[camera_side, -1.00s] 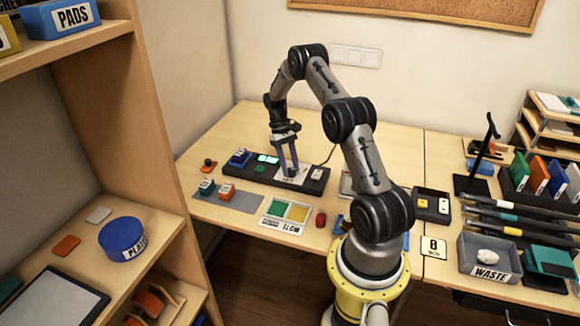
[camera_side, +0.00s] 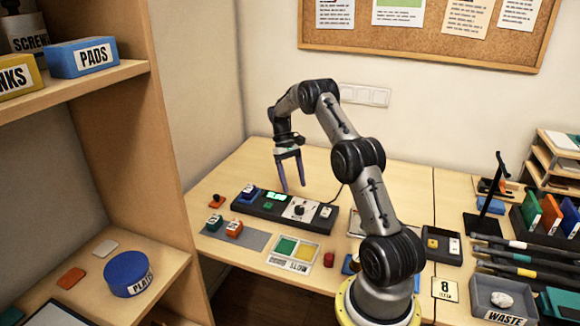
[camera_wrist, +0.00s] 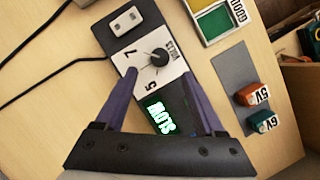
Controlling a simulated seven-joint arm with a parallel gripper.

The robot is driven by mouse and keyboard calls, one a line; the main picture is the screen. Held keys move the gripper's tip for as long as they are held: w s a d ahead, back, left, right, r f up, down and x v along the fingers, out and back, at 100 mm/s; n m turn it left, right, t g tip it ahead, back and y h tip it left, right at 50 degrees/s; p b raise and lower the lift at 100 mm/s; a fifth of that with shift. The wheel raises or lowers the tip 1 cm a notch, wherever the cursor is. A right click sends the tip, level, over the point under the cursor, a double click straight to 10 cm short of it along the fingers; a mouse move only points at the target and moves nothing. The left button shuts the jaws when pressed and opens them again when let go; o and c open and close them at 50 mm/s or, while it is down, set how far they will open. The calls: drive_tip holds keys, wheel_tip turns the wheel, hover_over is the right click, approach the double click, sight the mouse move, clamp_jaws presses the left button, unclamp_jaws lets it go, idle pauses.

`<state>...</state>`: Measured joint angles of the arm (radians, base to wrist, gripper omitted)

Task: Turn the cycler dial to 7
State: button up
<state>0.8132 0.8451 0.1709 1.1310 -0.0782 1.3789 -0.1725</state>
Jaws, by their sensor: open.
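The cycler dial (camera_side: 299,209) is a dark round knob on a white plate in a black panel. It also shows in the wrist view (camera_wrist: 159,57), where a 7 and a 5 are printed beside it. A lit green display (camera_wrist: 160,114) reads SLOW.
Orange and teal blocks marked 5V (camera_wrist: 252,95) and 6V (camera_wrist: 262,121) sit on a grey mat. A green-and-yellow tray (camera_side: 271,251) is in front.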

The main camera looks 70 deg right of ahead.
drive_tip(key=v, duration=0.6)
drive_tip(key=shift+w, duration=0.1)
drive_tip(key=w+a+r+n+t+h, duration=0.1)
drive_tip(key=w+a+r+n+h, duration=0.1)
drive_tip(key=a+r, duration=0.7)
drive_tip(key=w+a+r+n+t+h, duration=0.1)
drive_tip(key=w+a+r+n+t, duration=0.1)
drive_tip(key=a+r, duration=0.75)
drive_tip(key=s+a+r+n+t, duration=0.2)
drive_tip(key=s+a+r, duration=0.1)
drive_tip(key=s+a, duration=0.45)
drive_tip(key=s+a+r+n+t, duration=0.1)
drive_tip(key=s+a+r+t, duration=0.1)
drive_tip(key=s+a+r, duration=0.4)
drive_tip(key=s+a+f+t, duration=0.1)
drive_tip(key=s+a+f, duration=0.2)
drive_tip(key=s+f, duration=0.1)
drive_tip(key=s+a+f+t, duration=0.1)
drive_tip(key=s+a+f, duration=0.1)
drive_tip(key=s+f, duration=0.2)
wheel_tip(320, 180, down, 4)
drive_tip(key=shift+s+a+r, duration=0.15)
drive_tip(key=shift+a, duration=0.25)
